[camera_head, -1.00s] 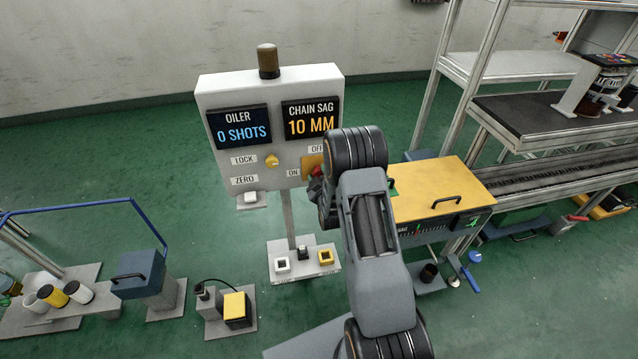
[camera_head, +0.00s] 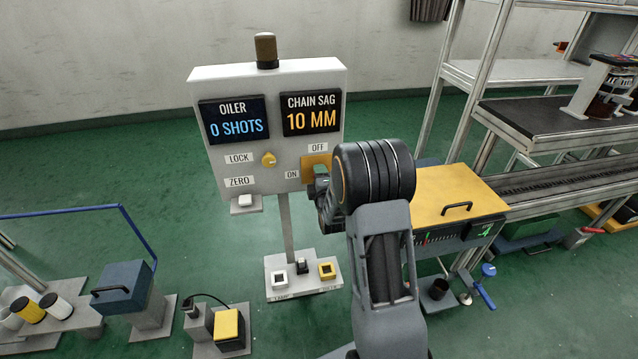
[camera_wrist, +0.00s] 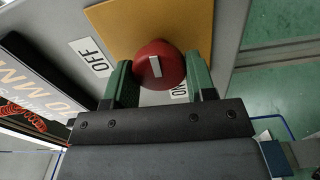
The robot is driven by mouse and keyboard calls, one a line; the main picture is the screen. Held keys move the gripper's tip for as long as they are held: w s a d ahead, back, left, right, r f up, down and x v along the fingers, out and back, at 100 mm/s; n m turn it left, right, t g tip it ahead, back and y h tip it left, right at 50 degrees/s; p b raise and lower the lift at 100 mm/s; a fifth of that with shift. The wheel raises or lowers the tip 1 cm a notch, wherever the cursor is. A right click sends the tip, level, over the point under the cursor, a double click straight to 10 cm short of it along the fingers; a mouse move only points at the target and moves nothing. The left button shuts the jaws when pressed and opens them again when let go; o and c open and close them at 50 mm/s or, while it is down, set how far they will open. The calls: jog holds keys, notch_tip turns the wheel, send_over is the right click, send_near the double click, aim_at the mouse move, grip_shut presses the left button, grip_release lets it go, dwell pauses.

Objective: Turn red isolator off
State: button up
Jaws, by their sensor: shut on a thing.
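The red isolator is a round red knob (camera_wrist: 157,64) with a white bar mark on a yellow plate (camera_wrist: 150,22). In the wrist view its bar runs nearly up and down, roughly toward the ON label (camera_wrist: 180,91); the OFF label (camera_wrist: 90,57) is to its left. My gripper (camera_wrist: 158,82) has its green fingers on either side of the knob and is shut on it. In the head view my gripper (camera_head: 322,186) is at the panel's right lower part, and my arm hides the knob. The yellow plate (camera_head: 312,165) shows partly there.
The grey panel (camera_head: 220,160) carries two displays, OILER 0 SHOTS and CHAIN SAG 10 MM, and a yellow LOCK knob (camera_head: 268,159). A pedestal with buttons (camera_head: 303,278) stands below. A yellow-topped box (camera_head: 460,195) is close to the right of my arm.

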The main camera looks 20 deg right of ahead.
jog(key=shift+n, duration=0.5)
jog(key=o, duration=0.9)
jog(key=shift+b, duration=0.3)
